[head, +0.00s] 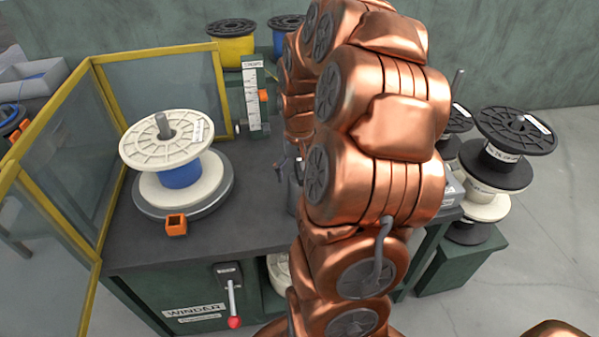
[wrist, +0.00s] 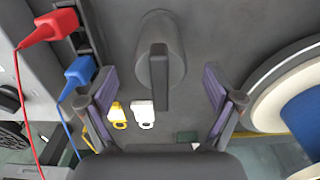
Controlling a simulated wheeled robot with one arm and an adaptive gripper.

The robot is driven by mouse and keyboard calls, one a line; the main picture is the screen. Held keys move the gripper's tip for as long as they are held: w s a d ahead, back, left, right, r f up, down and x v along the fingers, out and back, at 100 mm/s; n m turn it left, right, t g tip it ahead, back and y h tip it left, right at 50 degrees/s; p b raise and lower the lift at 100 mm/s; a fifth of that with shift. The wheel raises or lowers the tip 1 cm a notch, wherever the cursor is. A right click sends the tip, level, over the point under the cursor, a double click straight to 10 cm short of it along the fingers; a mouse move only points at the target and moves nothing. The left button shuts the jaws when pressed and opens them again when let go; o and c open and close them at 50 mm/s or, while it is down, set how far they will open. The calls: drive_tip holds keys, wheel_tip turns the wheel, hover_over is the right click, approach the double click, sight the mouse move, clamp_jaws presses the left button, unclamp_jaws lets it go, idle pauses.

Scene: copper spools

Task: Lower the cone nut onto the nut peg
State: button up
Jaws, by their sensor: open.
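In the wrist view my gripper (wrist: 160,78) is open, with one purple-padded finger on each side and a clear gap inside both. Between the fingers is a dark grey round piece with a flat upright bar, which looks like the cone nut (wrist: 168,40). It stands over the grey bench top, and neither finger touches it. The nut peg cannot be made out; it may be hidden under this piece. In the head view my arm hides the gripper and the piece.
A white-flanged spool with blue winding (head: 181,173) sits on a round turntable (head: 222,190) at left, spindle showing. It is close to my right finger in the wrist view. Red (wrist: 52,27) and blue (wrist: 77,74) plugs are at left. Yellow-framed glass guards (head: 60,130) border the bench.

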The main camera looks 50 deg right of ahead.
wheel_tip(320, 180, up, 12)
idle(0.6)
idle(0.6)
drive_tip(key=s+a+r+n+p, duration=0.1)
drive_tip(key=s+a+n+p, duration=0.1)
drive_tip(key=a, duration=0.6)
drive_tip(key=s+a+r+n+p, duration=0.1)
drive_tip(key=s+a+n, duration=0.1)
drive_tip(key=a, duration=0.6)
drive_tip(key=s+a+f+n+g+p, duration=0.1)
drive_tip(key=s+a+n+p, duration=0.2)
drive_tip(key=s+a, duration=0.8)
drive_tip(key=shift+s+a+f+g, duration=0.15)
drive_tip(key=shift+s+a+g, duration=0.2)
drive_tip(key=shift+s, duration=0.75)
